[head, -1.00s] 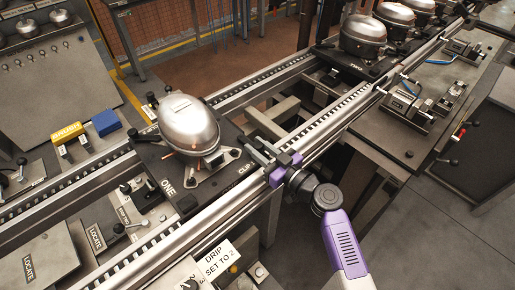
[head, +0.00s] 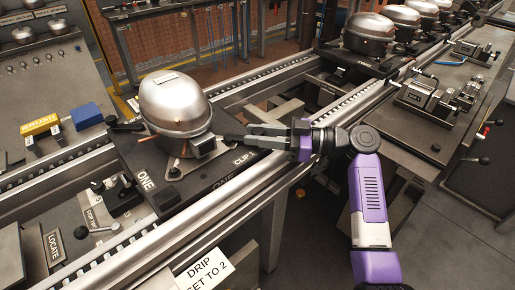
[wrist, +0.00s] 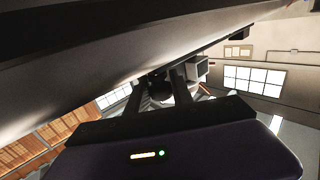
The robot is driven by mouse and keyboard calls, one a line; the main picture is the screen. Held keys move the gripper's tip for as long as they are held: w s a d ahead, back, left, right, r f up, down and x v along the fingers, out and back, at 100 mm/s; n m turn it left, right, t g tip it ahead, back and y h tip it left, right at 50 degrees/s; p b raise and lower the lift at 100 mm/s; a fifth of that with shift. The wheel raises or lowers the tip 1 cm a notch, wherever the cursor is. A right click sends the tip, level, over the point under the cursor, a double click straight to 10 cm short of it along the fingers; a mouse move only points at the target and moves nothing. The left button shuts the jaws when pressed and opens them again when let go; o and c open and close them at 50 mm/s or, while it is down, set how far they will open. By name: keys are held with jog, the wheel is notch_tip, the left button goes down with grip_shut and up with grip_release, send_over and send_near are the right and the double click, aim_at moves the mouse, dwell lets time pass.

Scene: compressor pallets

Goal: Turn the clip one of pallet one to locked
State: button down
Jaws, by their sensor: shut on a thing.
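Pallet one (head: 190,187) is a dark plate marked ONE on the conveyor in the head view, with a rounded silver compressor (head: 174,103) on it. My gripper (head: 246,136) reaches in from the right, low over the pallet's right side beside the compressor. Its fingers are shut on the dark clip one (head: 229,138), just behind the CLIP label. The fingers hide part of the clip, so its exact angle is hard to tell.
Another black handle (head: 125,125) sits at the pallet's far left corner. The conveyor rail (head: 235,190) runs along the pallet's front. More compressors (head: 370,35) stand on pallets at the back right.

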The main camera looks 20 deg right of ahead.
jog(key=shift+f+n+g+y+b, duration=0.1)
jog(key=shift+n+g+y+b, duration=0.45)
jog(key=shift+g+b, duration=0.35)
jog(key=shift+n, duration=0.25)
jog(key=c, duration=1.1)
grip_release()
jog(key=shift+d, duration=0.1)
jog(key=shift+v, duration=3.85)
